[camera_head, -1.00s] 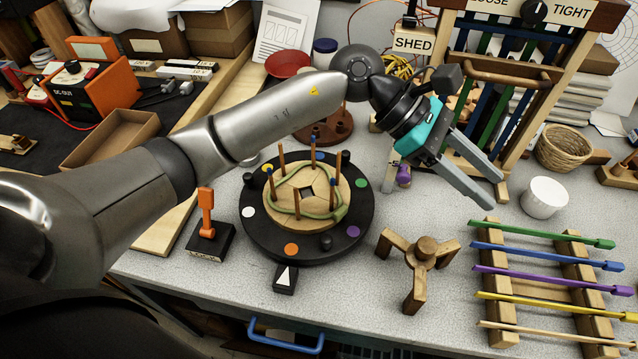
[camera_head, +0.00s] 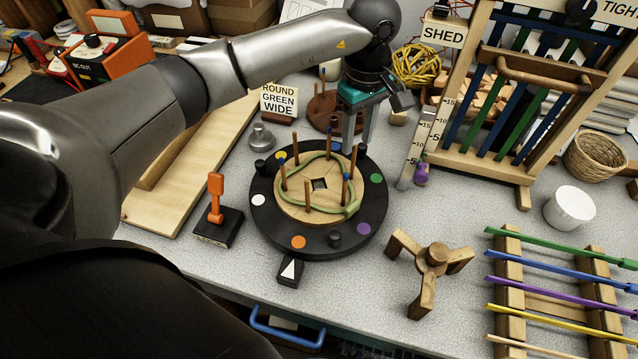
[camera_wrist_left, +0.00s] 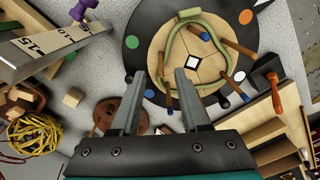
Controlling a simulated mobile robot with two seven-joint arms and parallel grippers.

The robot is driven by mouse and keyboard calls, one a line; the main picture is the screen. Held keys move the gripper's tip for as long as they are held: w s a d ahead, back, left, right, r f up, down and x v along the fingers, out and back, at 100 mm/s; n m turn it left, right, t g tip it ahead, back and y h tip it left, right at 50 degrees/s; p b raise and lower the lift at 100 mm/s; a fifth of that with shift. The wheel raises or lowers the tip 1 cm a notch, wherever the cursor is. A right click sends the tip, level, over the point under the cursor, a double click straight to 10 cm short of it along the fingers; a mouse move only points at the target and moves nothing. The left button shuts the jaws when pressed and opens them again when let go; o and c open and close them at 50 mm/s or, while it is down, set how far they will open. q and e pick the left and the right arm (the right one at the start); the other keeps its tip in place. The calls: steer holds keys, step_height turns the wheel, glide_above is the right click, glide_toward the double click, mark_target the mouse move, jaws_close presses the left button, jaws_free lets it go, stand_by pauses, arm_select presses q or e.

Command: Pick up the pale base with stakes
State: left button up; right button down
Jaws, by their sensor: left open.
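The pale base (camera_head: 328,209) is a round wooden disc with a small square hole. It sits on a black turntable (camera_head: 270,228) with coloured dots. Several brown stakes (camera_head: 308,196) stand upright in it, some blue-tipped, and a green cane strip (camera_head: 352,208) winds among them. My right gripper is out of view.
A brown peg stand (camera_head: 323,108) and a ROUND GREEN WIDE sign (camera_head: 279,103) stand behind the turntable. An upright ruler (camera_head: 424,140) is to the right. A three-armed wooden stand (camera_head: 433,258) and an orange lever (camera_head: 216,197) flank the front. Grey table shows between them.

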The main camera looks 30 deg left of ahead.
mark_target(351, 178)
arm_select(q)
step_height(351, 178, down, 8)
steer(key=shift+a+r, duration=0.1)
steer(key=shift+r, duration=0.05)
stand_by(0.3)
jaws_close()
steer(key=shift+r, duration=0.1)
stand_by(1.3)
